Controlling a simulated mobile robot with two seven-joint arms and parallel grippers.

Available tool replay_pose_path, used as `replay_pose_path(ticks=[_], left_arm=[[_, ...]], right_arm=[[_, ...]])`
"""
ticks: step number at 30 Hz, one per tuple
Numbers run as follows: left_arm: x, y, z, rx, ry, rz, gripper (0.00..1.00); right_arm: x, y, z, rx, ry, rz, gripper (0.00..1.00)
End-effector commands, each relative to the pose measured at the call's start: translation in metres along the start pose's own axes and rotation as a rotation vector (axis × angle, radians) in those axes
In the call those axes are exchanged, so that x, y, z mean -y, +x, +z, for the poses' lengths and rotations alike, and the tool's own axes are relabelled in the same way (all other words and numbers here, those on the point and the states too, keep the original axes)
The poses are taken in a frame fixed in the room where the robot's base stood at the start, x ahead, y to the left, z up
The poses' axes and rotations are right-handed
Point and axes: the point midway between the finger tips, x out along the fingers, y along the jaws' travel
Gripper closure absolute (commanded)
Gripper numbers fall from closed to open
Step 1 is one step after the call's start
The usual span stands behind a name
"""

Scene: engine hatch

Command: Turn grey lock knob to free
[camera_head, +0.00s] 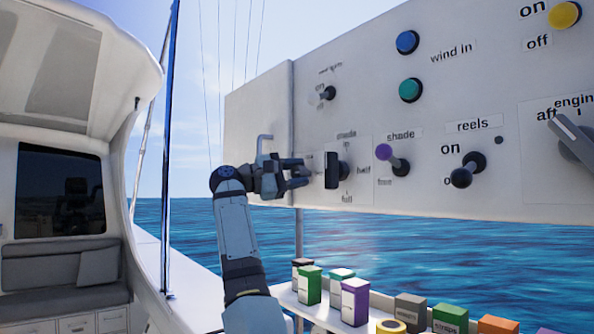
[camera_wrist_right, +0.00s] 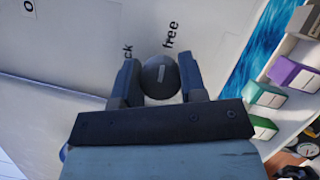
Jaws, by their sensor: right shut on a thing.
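The grey lock knob (camera_wrist_right: 160,76) shows in the right wrist view as a dark round knob between my two fingers, with a pale mark toward its right side. The labels "free" (camera_wrist_right: 171,35) and a partly hidden one ending in "ck" (camera_wrist_right: 127,52) are printed on the panel beyond it. My right gripper (camera_head: 302,174) is shut on the knob at the panel's left part in the head view. There its fingers cover the knob, so its setting is hard to read. My left gripper is in neither view.
The white panel (camera_head: 350,110) holds a black shade handle (camera_head: 332,170) close right of my gripper, a purple-tipped shade lever (camera_head: 392,158) and a reels lever (camera_head: 467,171). Below, a shelf (camera_head: 316,312) carries several coloured boxes. Open space lies left of the panel.

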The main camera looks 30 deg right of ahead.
Motion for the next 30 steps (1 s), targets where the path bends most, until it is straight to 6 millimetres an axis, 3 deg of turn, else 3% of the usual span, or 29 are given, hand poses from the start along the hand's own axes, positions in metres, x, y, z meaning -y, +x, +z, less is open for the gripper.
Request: replay_pose_path(ticks=[23, 24, 27, 30], left_arm=[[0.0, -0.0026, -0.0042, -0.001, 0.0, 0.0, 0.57], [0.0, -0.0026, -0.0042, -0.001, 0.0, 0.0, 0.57], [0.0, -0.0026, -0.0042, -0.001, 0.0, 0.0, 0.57], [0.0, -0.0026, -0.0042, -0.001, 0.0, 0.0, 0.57]], right_arm=[[0.0007, -0.0002, -0.0005, -0.002, 0.092, -0.039, 0.85], [0.0007, -0.0002, -0.0005, -0.001, 0.092, -0.039, 0.55], [0.0006, -0.0001, -0.0004, -0.001, 0.092, -0.039, 0.36], [0.0004, -0.0001, -0.0003, -0.001, 0.092, -0.038, 0.36]])
